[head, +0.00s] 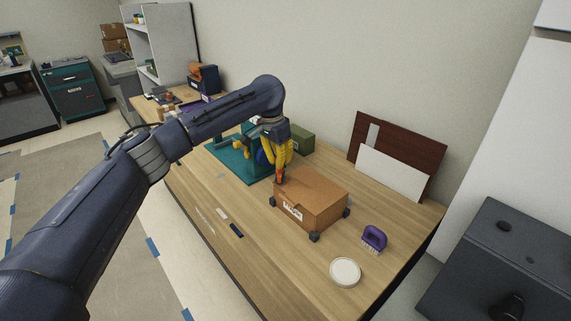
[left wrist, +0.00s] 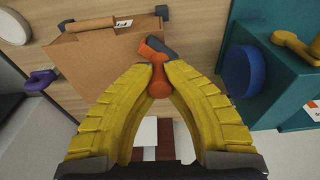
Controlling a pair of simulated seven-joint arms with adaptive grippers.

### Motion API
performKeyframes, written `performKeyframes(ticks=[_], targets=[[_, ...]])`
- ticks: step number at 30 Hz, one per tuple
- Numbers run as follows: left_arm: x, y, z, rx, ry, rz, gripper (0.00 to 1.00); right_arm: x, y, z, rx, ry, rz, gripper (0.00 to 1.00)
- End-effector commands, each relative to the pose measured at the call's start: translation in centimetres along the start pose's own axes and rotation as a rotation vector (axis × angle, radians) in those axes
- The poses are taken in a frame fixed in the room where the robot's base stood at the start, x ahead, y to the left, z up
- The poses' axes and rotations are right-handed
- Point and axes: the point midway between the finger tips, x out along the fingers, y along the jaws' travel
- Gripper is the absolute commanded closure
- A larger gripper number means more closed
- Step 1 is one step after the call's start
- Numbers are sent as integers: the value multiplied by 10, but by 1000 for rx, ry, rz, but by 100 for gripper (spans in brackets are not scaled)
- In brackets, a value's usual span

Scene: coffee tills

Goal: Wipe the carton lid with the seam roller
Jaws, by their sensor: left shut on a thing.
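The brown carton (head: 322,199) sits on the wooden table with dark blocks at its corners and a white label on its front side. It also shows at the upper left of the left wrist view (left wrist: 100,68). My left gripper (head: 281,176) is above the carton's far left corner, its yellow fingers pointing down. In the left wrist view my left gripper (left wrist: 160,76) is shut on the orange seam roller (left wrist: 156,84), whose dark end (left wrist: 161,48) points toward the carton's edge. I cannot tell whether the roller touches the lid. My right gripper is out of view.
A purple-handled brush (head: 374,237) and a round white-topped item (head: 345,271) stand right of the carton. A teal stand (head: 228,160) with a blue round part (left wrist: 243,70) is close to the gripper. A green box (head: 301,139) is behind. The front left tabletop is mostly clear.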

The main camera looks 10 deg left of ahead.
Motion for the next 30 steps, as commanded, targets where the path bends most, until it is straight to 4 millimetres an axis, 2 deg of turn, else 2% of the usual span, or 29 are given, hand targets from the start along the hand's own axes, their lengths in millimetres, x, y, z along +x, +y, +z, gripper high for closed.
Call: performKeyframes(ticks=[1,2,18,23,30], targets=[[-17,1,-5,5,7,-3,100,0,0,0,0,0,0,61],[-23,2,-6,5,6,-2,100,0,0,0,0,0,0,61],[-67,9,-20,18,4,2,100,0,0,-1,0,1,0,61],[-76,11,-23,21,4,4,100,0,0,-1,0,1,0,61],[-77,11,-23,20,3,4,100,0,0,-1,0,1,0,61]])
